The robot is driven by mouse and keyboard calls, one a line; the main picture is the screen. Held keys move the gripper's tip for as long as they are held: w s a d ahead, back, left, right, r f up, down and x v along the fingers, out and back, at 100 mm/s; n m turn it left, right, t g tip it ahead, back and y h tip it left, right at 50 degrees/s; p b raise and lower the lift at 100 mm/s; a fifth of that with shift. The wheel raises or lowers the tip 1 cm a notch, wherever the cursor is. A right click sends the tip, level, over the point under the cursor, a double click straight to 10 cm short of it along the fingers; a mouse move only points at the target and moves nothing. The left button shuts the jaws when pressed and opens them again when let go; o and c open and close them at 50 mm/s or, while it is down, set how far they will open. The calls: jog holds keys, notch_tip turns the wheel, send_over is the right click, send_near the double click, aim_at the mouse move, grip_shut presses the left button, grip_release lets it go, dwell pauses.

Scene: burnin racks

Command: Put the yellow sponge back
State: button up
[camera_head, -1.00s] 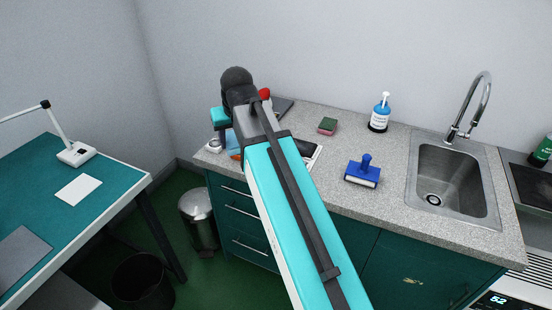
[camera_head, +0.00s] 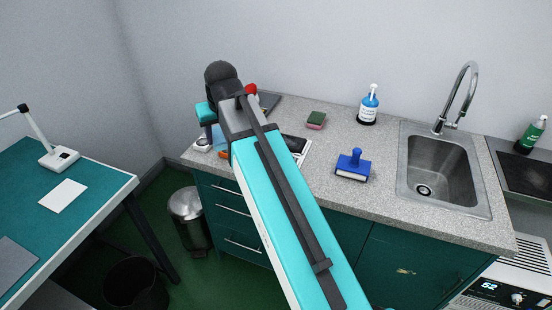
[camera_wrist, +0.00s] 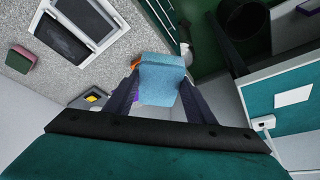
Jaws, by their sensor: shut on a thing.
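My gripper (camera_wrist: 160,88) is shut on a light blue sponge-like block (camera_wrist: 161,72), held between its two dark fingers in the wrist view. The block looks blue, not yellow. In the head view my gripper is at the left end of the counter, mostly hidden by my arm. A grey tray or box (camera_wrist: 82,103) with a small yellow thing (camera_wrist: 92,98) in it lies left of the fingers in the wrist view; I cannot tell what the yellow thing is. A pink and green sponge (camera_head: 316,120) lies at the back of the counter, and also shows in the wrist view (camera_wrist: 20,59).
The speckled counter (camera_head: 330,205) carries a blue-handled brush or stamp (camera_head: 353,165), a blue soap bottle (camera_head: 368,105) and a sink (camera_head: 440,172). A dark panel in a white frame (camera_wrist: 108,45) lies near my gripper. A metal bin (camera_head: 188,213) stands below left. A teal table (camera_head: 95,190) is at left.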

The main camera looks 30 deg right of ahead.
jog(key=shift+s, duration=0.1)
jog(key=s+f, duration=0.5)
jog(key=f, duration=0.1)
jog(key=shift+a+f, duration=0.2)
jog(key=shift+f, duration=0.1)
